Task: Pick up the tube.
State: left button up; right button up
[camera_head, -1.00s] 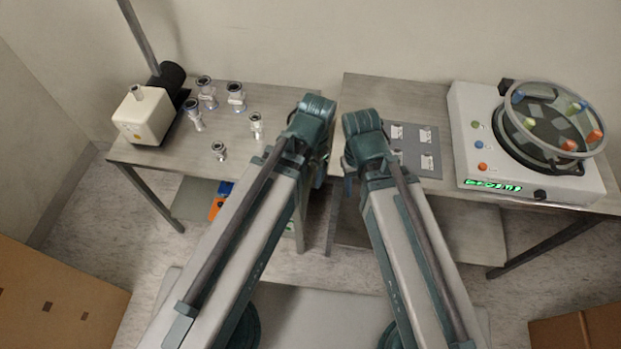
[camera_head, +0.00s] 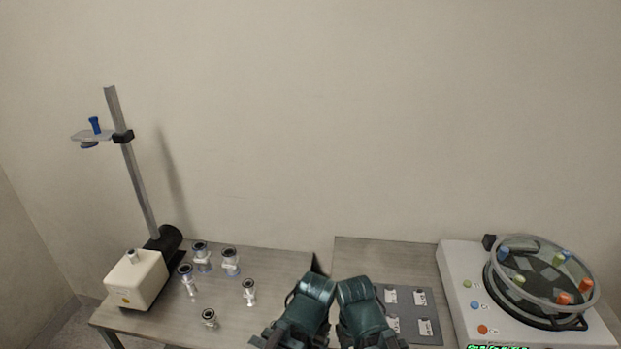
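A small blue tube (camera_head: 95,125) stands upright in a clear holder plate (camera_head: 92,136) high on a leaning grey pole (camera_head: 134,165) at the left. A black clamp joins the plate to the pole. Several metal flanged fittings stand on the left table; one fitting (camera_head: 249,291) is nearest my arms. Dark green joints of my two arms show side by side at the bottom middle, far from the blue tube. Neither gripper's fingers can be made out, so what they hold is hidden.
A white pump-like box (camera_head: 137,279) stands at the pole's foot on the left table (camera_head: 272,262). The right table (camera_head: 385,252) bears a grey panel (camera_head: 427,306) with labels and a white device (camera_head: 460,262) with a round glass chamber (camera_head: 545,275). A wall closes the back.

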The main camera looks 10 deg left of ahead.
aim_at(208, 317)
jog(key=k+u, duration=0.15)
jog(key=u, duration=1.3)
